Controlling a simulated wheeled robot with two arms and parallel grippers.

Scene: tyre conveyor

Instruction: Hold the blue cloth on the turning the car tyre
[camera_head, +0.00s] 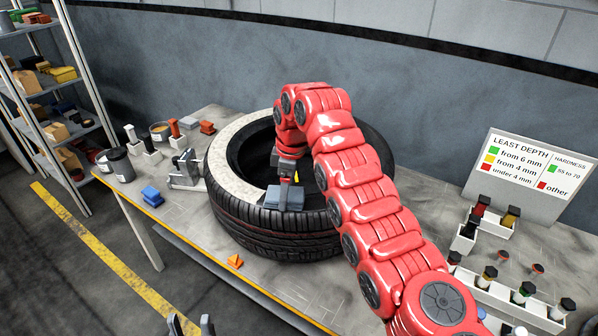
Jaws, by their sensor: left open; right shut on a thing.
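The car tyre (245,216) lies flat on the workbench, black with a pale upper sidewall. My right arm comes in from the right and crosses over the tyre. My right gripper (286,181) points down at the near part of the tyre and is shut on a folded blue-grey cloth (283,199). The cloth rests against the tyre's near upper edge; its exact contact is partly hidden by the gripper. My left gripper (190,326) shows only its two fingertips at the bottom edge, apart and empty, away from the tyre.
A blue block (152,196), a metal stand (186,172) and an orange piece (235,261) lie on the workbench (285,294). Small pots stand at its left end. At right are a sign board (527,175) and a bottle rack (512,296). A shelf (88,60) stands left.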

